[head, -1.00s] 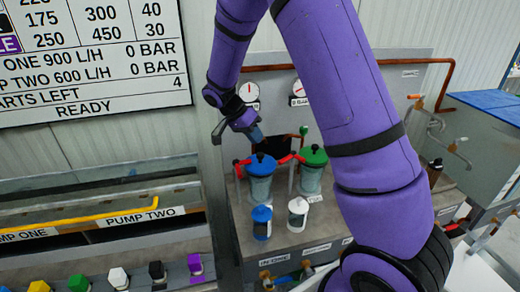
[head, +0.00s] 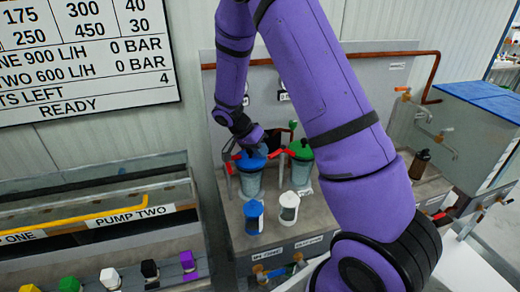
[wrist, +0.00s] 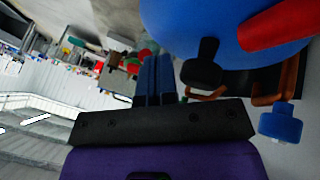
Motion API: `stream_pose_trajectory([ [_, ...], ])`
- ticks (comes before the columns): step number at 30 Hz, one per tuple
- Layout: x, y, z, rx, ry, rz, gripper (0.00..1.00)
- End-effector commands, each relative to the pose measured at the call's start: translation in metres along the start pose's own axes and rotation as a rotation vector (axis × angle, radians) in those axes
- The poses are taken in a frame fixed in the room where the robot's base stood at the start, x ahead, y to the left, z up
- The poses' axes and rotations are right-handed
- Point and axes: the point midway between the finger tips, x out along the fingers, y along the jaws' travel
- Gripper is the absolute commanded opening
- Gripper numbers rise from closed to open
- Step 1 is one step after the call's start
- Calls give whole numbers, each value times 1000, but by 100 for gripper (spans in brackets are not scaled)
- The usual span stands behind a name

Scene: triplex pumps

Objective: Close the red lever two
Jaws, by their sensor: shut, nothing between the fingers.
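A canister with a blue lid (head: 251,163) and a canister with a green lid (head: 300,150) stand side by side on the grey bench. A red lever (head: 278,153) shows between the two lids, and another red lever (head: 229,166) shows left of the blue lid. I cannot tell which is lever two. My gripper (head: 257,145) is at the blue lid, its tips hard to make out against it. In the wrist view its blue fingers (wrist: 153,78) are together and empty. A red lever (wrist: 280,25) and a black knob (wrist: 202,65) show against the blue lid there, right of the fingers.
A blue-capped cup (head: 254,217) and a white-capped cup (head: 289,207) stand in front of the canisters. A copper pipe (head: 434,75) runs along the back panel. A blue knob (wrist: 281,123) shows at the right of the wrist view. A dark bottle (head: 419,164) stands at the right.

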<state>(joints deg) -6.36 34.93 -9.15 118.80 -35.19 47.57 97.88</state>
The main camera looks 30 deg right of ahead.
Motion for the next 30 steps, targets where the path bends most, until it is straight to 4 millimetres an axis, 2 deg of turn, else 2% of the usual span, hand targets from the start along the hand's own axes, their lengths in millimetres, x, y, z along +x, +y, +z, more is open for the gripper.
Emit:
stream_pose_trajectory([
  [30,3,12,5,-131,63,-61,0],
])
